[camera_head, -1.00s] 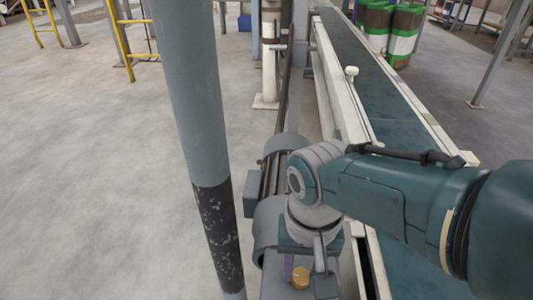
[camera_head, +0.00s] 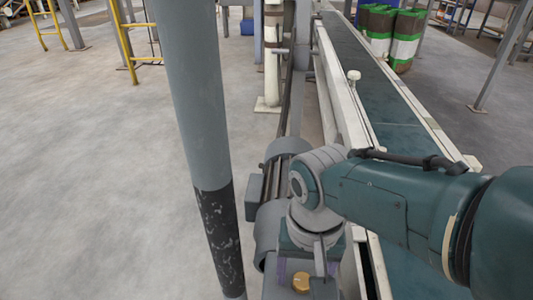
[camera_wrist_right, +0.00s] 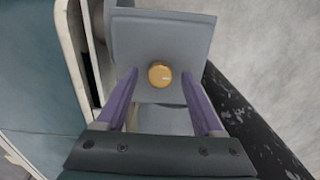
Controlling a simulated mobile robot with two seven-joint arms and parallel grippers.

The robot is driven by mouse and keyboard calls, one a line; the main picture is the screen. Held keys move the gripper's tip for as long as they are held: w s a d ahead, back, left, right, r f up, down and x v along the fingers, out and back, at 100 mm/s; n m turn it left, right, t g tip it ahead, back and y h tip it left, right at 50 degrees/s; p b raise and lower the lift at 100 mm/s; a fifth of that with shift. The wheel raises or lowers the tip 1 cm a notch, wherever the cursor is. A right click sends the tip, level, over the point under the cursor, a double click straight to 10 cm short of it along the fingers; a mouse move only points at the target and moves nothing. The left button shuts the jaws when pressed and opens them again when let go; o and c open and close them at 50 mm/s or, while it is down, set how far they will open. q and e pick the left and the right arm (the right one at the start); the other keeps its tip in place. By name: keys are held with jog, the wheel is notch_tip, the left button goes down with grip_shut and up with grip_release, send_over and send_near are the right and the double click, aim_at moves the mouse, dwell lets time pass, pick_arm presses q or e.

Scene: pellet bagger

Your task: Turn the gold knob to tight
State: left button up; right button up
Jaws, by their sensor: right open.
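The gold knob (camera_head: 301,282) is at the bottom of the head view, on a grey housing. In the right wrist view the gold knob (camera_wrist_right: 159,74) is round, with a small pale mark toward its right side, on a grey panel. My right gripper (camera_wrist_right: 159,79) is open, with one purple finger on each side of the knob and a gap at both sides. I cannot tell how far the fingertips are from the panel. In the head view my right gripper (camera_head: 302,268) is just above the knob, partly hidden by my wrist. My left gripper is not in view.
A grey post (camera_head: 190,100) with a black lower part stands left of the housing. A conveyor (camera_head: 375,95) runs away to the right of it. Grey motors (camera_head: 285,165) lie behind my wrist. The floor at the left is clear.

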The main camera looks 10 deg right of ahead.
notch_tip(320, 180, up, 10)
jog(key=p, duration=0.9)
notch_tip(320, 180, up, 6)
jog(key=p, duration=0.7)
send_over(302, 280)
jog(key=s, duration=0.2)
jog(key=s+d+r+n+t+p, duration=0.1)
jog(key=s+d+r+n+p, duration=0.15)
jog(key=s+r+p, duration=0.65)
jog(key=s+d+r+n+t+p, duration=0.1)
jog(key=d+r+p, duration=0.3)
jog(key=r, duration=1.1)
jog(key=s+d+r+n+t+p, duration=0.2)
jog(key=s+r+p, duration=0.3)
jog(key=r+p, duration=0.5)
notch_tip(302, 280, up, 38)
jog(key=p, duration=3.4)
jog(key=shift+a+f+p, duration=0.2)
jog(key=shift+a+p, duration=0.05)
jog(key=shift+p, duration=0.1)
